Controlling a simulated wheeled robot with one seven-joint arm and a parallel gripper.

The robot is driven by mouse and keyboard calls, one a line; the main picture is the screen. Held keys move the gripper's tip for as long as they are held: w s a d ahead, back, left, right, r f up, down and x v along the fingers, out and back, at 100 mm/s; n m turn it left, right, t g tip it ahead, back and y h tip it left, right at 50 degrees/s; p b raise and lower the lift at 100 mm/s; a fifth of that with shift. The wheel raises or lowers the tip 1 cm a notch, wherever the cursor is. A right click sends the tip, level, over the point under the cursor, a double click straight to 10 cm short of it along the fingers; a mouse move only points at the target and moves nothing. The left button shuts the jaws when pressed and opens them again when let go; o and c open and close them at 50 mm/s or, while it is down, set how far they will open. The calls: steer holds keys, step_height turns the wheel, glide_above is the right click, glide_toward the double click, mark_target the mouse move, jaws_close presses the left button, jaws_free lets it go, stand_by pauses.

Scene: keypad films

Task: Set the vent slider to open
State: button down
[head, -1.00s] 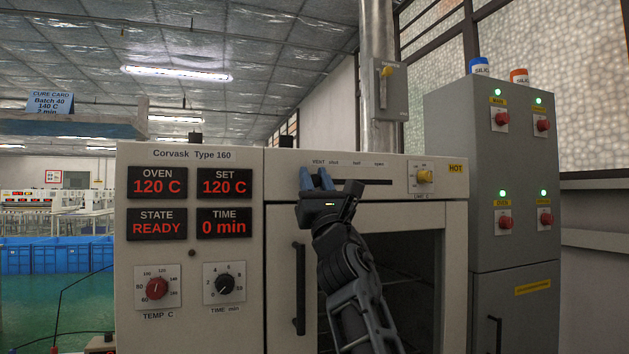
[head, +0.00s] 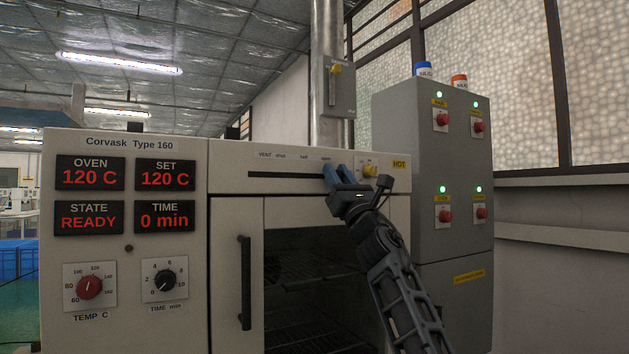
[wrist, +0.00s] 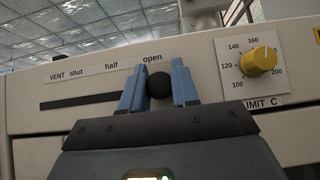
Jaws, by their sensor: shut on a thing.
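The vent slider's round black knob (wrist: 159,85) sits at the right end of its dark slot (wrist: 80,103), just below the "open" mark (wrist: 152,57). My gripper (wrist: 159,86) has its blue fingers on both sides of the knob and is shut on it. In the head view my gripper (head: 338,174) is at the right end of the slot (head: 285,175), and its fingers hide the knob there. The "shut" and "half" marks stand to the left along the label strip.
A yellow limit dial (wrist: 259,61) is close to the right of my gripper. The oven front (head: 225,270) has a dark vertical handle (head: 245,282) and a window below the slot. A grey cabinet (head: 432,150) with red knobs stands to the right.

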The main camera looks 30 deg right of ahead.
steer(key=shift+d, duration=0.9)
steer(key=c, duration=0.9)
jaws_free()
steer(key=b+v, duration=0.1)
steer(key=v, duration=0.6)
steer(key=shift+s+f, duration=0.3)
steer(key=shift+f, duration=0.1)
